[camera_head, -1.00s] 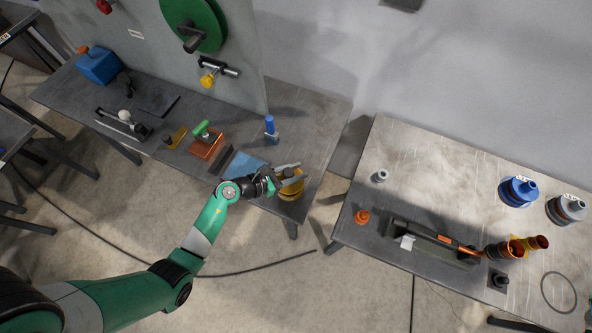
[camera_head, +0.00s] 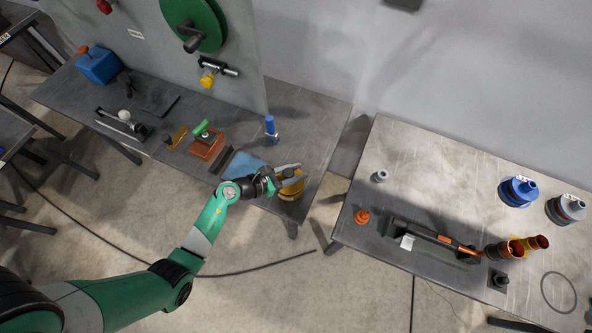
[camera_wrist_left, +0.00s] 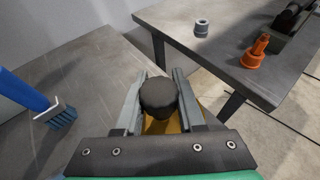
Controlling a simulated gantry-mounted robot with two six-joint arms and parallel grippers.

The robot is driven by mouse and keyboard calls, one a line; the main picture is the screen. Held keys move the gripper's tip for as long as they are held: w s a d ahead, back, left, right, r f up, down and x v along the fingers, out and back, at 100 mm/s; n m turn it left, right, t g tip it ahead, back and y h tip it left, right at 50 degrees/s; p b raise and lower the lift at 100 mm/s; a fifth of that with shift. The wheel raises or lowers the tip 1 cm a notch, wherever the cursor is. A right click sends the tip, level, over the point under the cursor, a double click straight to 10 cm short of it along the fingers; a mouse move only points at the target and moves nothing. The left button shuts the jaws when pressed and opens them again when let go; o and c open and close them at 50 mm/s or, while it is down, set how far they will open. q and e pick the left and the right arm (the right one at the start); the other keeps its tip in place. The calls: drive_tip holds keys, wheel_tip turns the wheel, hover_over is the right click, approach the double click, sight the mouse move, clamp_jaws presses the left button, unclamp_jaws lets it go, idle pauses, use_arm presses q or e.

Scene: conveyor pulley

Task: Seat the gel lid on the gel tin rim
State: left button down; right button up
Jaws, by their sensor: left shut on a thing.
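My left gripper (camera_head: 290,173) is over the near right corner of the left bench, directly above the yellow gel tin (camera_head: 291,194). In the left wrist view its two fingers (camera_wrist_left: 158,95) are shut on the dark round knob of the gel lid (camera_wrist_left: 158,92). Yellow shows below the knob (camera_wrist_left: 160,126), but I cannot tell lid from tin there. The fingers and knob hide the rim, so I cannot tell whether the lid touches it or is level. My right gripper is not in view.
A gap separates this bench from the right table (camera_head: 440,180), which holds several parts.

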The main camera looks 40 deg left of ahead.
use_arm(q)
drive_tip(key=shift+f+b, duration=1)
drive_tip(key=shift+f, duration=0.45)
idle(1.4)
drive_tip(key=shift+c, duration=2.2)
unclamp_jaws()
drive_tip(key=shift+r, duration=0.1)
drive_tip(key=shift+s+a+r, duration=0.1)
drive_tip(key=shift+s+r, duration=0.05)
drive_tip(key=shift+s, duration=0.15)
drive_tip(key=p+v, duration=0.3)
drive_tip(key=v, duration=0.8)
drive_tip(key=shift+w, duration=0.1)
